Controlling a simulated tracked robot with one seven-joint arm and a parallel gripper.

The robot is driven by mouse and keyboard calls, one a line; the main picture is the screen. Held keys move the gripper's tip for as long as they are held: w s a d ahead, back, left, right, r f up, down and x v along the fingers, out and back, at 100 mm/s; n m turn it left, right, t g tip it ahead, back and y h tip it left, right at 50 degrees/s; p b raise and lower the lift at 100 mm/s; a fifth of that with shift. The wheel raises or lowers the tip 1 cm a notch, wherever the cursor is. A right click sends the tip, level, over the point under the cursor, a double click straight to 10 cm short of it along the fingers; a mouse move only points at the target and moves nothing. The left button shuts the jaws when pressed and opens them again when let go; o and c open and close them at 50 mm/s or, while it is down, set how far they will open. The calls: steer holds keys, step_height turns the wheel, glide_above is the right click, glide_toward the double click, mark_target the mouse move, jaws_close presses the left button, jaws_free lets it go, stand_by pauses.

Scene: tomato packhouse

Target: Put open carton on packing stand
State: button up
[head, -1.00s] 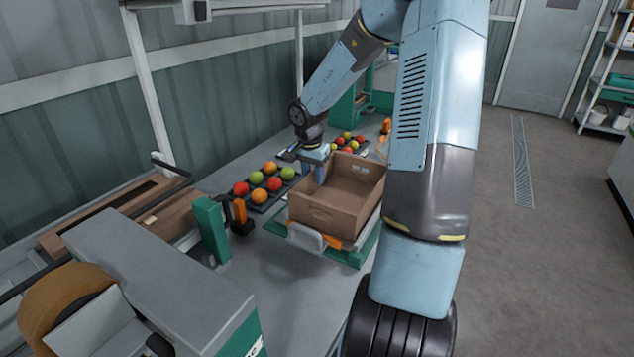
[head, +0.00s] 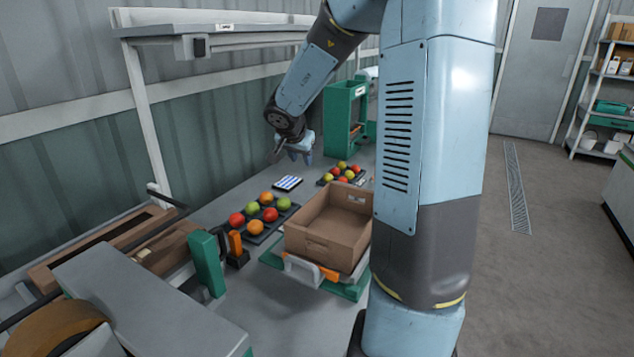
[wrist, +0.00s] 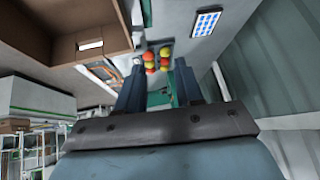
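The open carton (head: 330,235) is brown, upright and empty as far as I see. It sits on the packing stand (head: 350,292), a low green and grey base with orange parts on the bench. My arm hides the carton's right end in the head view. Its wall and a slot also show at the upper left of the wrist view (wrist: 50,42). My gripper (head: 302,153) is in the air beyond the carton, apart from it. In the wrist view its two fingers (wrist: 158,88) stand apart with nothing held between them.
A black tray (head: 253,238) of tomatoes lies left of the carton, and a second tray (head: 326,183) lies beyond it. A blue and white card (head: 288,183) lies between them. A green frame (head: 345,118) stands at the back. An orange-topped device (head: 236,246) stands near the closer tray.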

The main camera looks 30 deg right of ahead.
steer(key=s+a+r+n+t+y, duration=0.35)
steer(key=a+r+n+t, duration=0.35)
steer(key=a+r, duration=0.65)
steer(key=s+d+r+m+t+h, duration=0.1)
steer(key=s+d+r+m+h, duration=0.1)
steer(key=s+d+r, duration=0.6)
steer(key=s+a+f+n+g+y, duration=0.2)
steer(key=s+a+f+n+y, duration=0.1)
steer(key=a+f, duration=0.3)
steer(key=s+a+f+n+g+y, duration=0.2)
steer(key=s+a+f+g, duration=0.1)
steer(key=a, duration=0.5)
steer(key=s+d+f+g+h, duration=0.1)
steer(key=s+d, duration=0.3)
steer(key=s, duration=0.3)
steer(key=s+d+f+g+h, duration=0.1)
steer(key=s+d, duration=0.3)
steer(key=s, duration=0.4)
steer(key=shift+s+d+f+g, duration=0.15)
steer(key=shift+s+f+g, duration=0.1)
steer(key=shift+g, duration=0.15)
